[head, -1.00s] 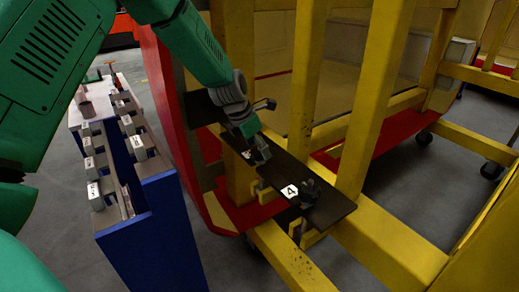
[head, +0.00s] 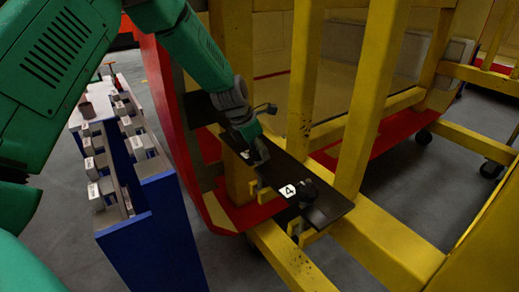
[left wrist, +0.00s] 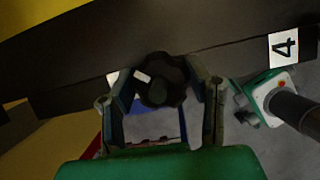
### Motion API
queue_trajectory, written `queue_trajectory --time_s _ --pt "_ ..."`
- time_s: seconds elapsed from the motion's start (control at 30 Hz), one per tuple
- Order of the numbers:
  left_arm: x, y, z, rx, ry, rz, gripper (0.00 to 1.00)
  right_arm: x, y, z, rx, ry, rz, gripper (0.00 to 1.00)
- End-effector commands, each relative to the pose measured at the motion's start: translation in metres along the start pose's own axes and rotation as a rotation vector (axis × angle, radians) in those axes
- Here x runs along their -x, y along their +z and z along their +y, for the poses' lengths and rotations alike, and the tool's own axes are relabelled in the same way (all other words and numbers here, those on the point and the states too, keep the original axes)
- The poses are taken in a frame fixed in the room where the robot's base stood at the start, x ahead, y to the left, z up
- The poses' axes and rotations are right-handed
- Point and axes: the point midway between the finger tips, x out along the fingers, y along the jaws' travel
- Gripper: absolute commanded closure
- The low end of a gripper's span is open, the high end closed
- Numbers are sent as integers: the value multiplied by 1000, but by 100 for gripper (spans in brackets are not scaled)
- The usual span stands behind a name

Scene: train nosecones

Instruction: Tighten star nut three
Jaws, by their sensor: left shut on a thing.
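My left gripper (head: 258,155) is over the dark plate (head: 330,207) fixed to the yellow frame. In the left wrist view its two fingers (left wrist: 162,98) stand on either side of a black star nut (left wrist: 163,80), shut on it. A white label beside that nut is mostly covered, so its number cannot be read. A second black star nut (head: 307,192) stands on the plate next to a white label marked 4 (head: 288,190); that label also shows at the right of the left wrist view (left wrist: 284,46). My right gripper is not in view.
Yellow frame beams (head: 362,100) rise close behind and right of the plate. A red panel (head: 163,90) stands behind my left arm. A blue rack (head: 165,235) with several grey labelled blocks is at the left. Grey floor lies between.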

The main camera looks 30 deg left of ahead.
Motion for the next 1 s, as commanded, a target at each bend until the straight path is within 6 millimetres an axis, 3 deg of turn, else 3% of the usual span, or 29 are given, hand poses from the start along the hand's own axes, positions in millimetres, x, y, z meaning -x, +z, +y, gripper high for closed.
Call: queue_trajectory --time_s 0.5,1.0 --pt "2 1 2 -364 -136 -1 85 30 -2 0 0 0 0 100" --pt "1 1 2 -812 -302 0 85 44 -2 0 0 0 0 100"
